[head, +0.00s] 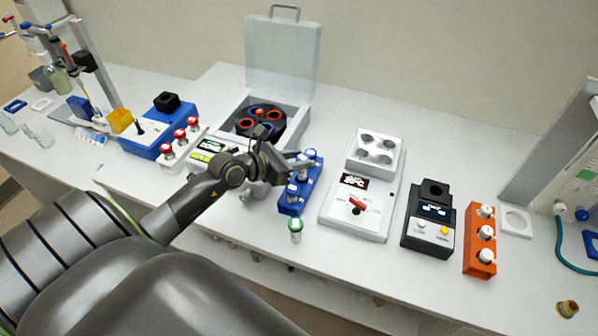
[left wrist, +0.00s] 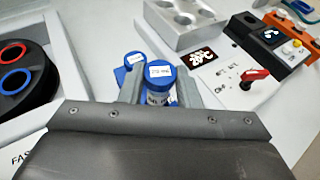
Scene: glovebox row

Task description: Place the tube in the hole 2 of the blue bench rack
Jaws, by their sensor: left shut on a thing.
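The blue bench rack (head: 292,207) stands in the middle of the bench, with blue-capped tubes showing at it. My left gripper (head: 300,164) reaches over the rack from the left and is shut on a blue-capped tube. In the left wrist view this tube (left wrist: 160,82) is upright between the two fingers, with a white label on its cap. Part of the blue rack and another labelled blue cap (left wrist: 134,59) show just behind it. The fingers hide much of the rack, so I cannot tell how deep the held tube sits or in which hole. My right gripper is out of view.
A green-capped tube (head: 295,229) stands in front of the rack. An open centrifuge (head: 259,121) is behind left. A heater block with a red knob (head: 357,205) is close on the right, then a black device (head: 429,222) and an orange rack (head: 480,240).

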